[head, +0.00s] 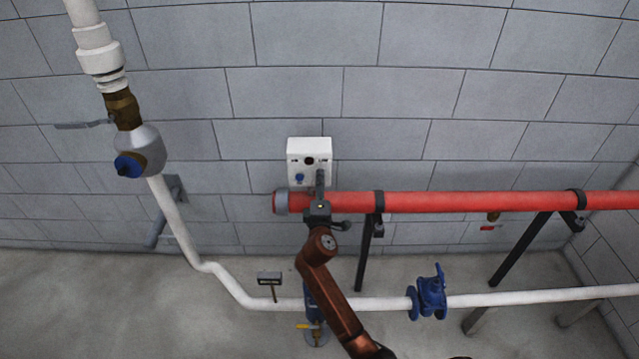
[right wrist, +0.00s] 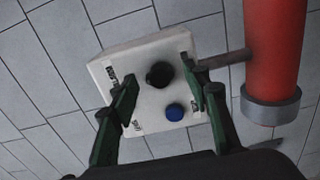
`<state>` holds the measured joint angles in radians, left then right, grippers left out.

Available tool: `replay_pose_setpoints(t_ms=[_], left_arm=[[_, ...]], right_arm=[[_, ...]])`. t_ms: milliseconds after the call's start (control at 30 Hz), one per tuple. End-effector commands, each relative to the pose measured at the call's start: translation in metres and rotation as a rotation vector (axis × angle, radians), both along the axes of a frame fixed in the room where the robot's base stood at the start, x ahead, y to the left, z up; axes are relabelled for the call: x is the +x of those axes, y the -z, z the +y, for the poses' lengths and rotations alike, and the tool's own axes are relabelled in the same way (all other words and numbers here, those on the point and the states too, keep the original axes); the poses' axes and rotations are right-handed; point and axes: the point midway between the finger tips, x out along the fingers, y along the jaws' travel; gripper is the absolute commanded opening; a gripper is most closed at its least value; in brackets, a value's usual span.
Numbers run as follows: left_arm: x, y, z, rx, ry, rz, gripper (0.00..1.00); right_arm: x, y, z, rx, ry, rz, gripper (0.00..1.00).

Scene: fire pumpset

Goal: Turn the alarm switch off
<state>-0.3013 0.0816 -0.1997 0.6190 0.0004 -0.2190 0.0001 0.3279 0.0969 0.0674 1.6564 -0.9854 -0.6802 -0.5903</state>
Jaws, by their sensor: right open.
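The white alarm box (head: 309,148) is mounted on the grey block wall, just above the left end of the red pipe. It carries a black round switch knob (head: 309,160) and a blue button (head: 299,177). In the right wrist view the box (right wrist: 140,57) appears tilted, with the black knob (right wrist: 159,75) near its middle and the blue button (right wrist: 174,111) below it. My right gripper (head: 320,176) is in front of the box's lower right part. In the right wrist view its fingers (right wrist: 165,82) are open, with the knob showing between them. My left gripper is out of view.
The red pipe (head: 470,202) runs right from just below the box, close to my right gripper; its capped end shows in the right wrist view (right wrist: 270,104). A white pipe (head: 180,222) with valves runs down the left, then along the floor to a blue valve (head: 431,294).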

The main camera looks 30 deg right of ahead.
Motion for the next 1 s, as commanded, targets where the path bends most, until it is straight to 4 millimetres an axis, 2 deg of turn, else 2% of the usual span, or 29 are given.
replay_pose_setpoints(t_ms=[300,500,700,1000], left_arm=[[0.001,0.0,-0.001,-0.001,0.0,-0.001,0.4],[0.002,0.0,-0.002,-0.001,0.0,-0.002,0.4],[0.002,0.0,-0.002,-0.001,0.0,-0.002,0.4],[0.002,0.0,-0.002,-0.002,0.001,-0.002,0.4]], right_arm=[[-0.054,0.001,0.033,0.003,0.0,0.001,0.43],[-0.082,0.0,0.051,0.002,0.0,0.0,0.43],[-0.094,0.0,0.058,0.0,0.0,0.0,0.43],[-0.095,0.0,0.059,0.0,0.0,0.0,0.43]])
